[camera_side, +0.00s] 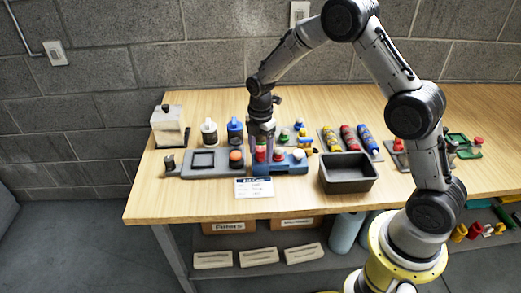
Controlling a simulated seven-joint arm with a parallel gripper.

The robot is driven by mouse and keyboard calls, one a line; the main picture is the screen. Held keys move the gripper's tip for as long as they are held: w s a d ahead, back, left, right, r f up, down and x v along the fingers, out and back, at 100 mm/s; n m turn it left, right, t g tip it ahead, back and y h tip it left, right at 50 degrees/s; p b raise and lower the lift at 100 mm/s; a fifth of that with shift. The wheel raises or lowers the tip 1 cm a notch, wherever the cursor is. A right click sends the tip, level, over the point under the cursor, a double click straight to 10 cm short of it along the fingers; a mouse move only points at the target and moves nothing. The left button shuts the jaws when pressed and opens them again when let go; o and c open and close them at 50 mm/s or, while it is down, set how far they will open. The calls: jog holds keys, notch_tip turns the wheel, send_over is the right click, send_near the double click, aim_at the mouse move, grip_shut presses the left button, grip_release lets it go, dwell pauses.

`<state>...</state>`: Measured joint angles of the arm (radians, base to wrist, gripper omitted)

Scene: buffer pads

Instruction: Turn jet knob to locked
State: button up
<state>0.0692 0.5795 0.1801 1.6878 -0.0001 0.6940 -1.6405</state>
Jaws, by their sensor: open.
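A blue base (293,168) sits at the front middle of the table, with a red knob (261,154) at its left, a second red piece (278,155) beside it and a pale knob (299,155) at its right. I cannot tell which of these is the jet knob, and no lock marking is readable. My gripper (265,151) points down over the left part of the blue base, open, its fingers around or just in front of the left red knob. Contact is too small to tell, and the fingers partly hide the knobs.
A grey plate (190,171) with an orange ball (236,156) is just left of the base. A white card (254,188) lies in front. A dark bin (347,186) stands right. Bottles (209,131) and coloured parts (348,137) are behind. Bare wood lies at the front left.

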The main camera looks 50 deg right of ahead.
grip_shut()
jog(key=shift+m, duration=0.3)
jog(key=m, duration=0.3)
jog(key=shift+m, duration=0.4)
jog(key=m, duration=0.4)
jog(key=shift+m, duration=0.3)
jog(key=m, duration=0.4)
jog(key=shift+r+m, duration=0.1)
jog(key=shift+m, duration=2.4)
